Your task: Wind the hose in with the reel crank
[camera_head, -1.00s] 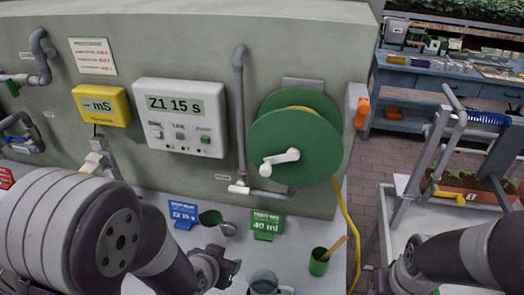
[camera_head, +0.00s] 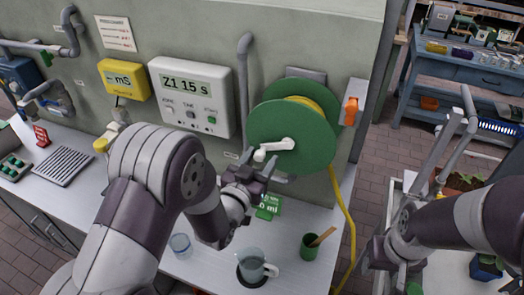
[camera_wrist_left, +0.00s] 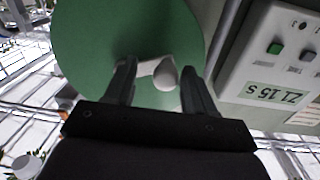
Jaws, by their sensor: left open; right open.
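The green hose reel (camera_head: 312,125) is mounted on the wall panel, with the yellow hose (camera_head: 345,215) hanging down from its right side. Its white crank (camera_head: 275,147) sticks out from the front disc, with the knob at the left end. My left gripper (camera_head: 264,172) is open just in front of and below the crank. In the left wrist view the white crank knob (camera_wrist_left: 166,76) shows between the two open fingers (camera_wrist_left: 160,85), and the green disc (camera_wrist_left: 90,35) lies behind. I cannot tell whether the fingers touch it. My right gripper (camera_head: 372,258) is at the lower right, away from the reel, its fingers hardly visible.
A timer box (camera_head: 190,95) and a yellow meter (camera_head: 124,79) hang left of the reel. A glass jug (camera_head: 252,268), a green cup (camera_head: 310,246) and a green sign (camera_head: 268,208) stand on the counter below. An orange item (camera_head: 351,111) sits on the panel's right edge.

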